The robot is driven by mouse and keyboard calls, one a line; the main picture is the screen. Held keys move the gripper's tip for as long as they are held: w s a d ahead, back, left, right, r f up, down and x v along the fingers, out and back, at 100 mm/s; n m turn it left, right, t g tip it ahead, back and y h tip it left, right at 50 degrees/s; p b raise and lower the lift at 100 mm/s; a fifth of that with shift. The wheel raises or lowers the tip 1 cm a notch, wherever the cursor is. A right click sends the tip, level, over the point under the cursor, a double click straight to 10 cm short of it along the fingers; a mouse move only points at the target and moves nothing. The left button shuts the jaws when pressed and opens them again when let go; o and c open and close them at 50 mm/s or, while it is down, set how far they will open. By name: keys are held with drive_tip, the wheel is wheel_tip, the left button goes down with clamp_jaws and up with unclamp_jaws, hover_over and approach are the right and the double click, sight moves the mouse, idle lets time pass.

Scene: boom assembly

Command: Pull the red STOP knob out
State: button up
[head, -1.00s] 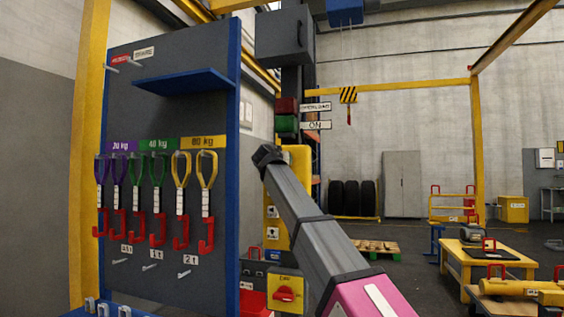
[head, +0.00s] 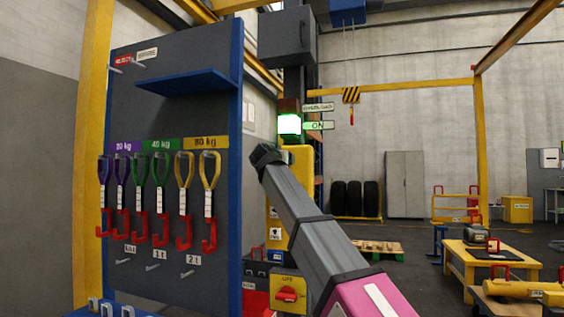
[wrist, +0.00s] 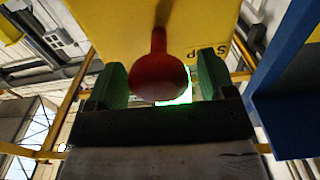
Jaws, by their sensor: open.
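The red STOP knob (wrist: 158,80) shows in the wrist view, a round red head on a red stem. It comes from a yellow box (wrist: 110,22) with part of the word STOP printed upside down. My gripper (wrist: 162,84) is open, with one green finger on each side of the knob. In the head view the yellow box (head: 305,165) is partly behind my arm. The knob and my gripper are hidden there.
A green lamp (head: 290,125) beside an ON sign (head: 318,125) is lit above the box. A grey board (head: 160,215) with hanging hooks stands left. A blue beam (wrist: 285,85) is close on the right in the wrist view. A red rotary switch (head: 289,293) is lower down.

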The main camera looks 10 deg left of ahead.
drive_tip(key=s, duration=1)
drive_tip(key=shift+a, duration=0.35)
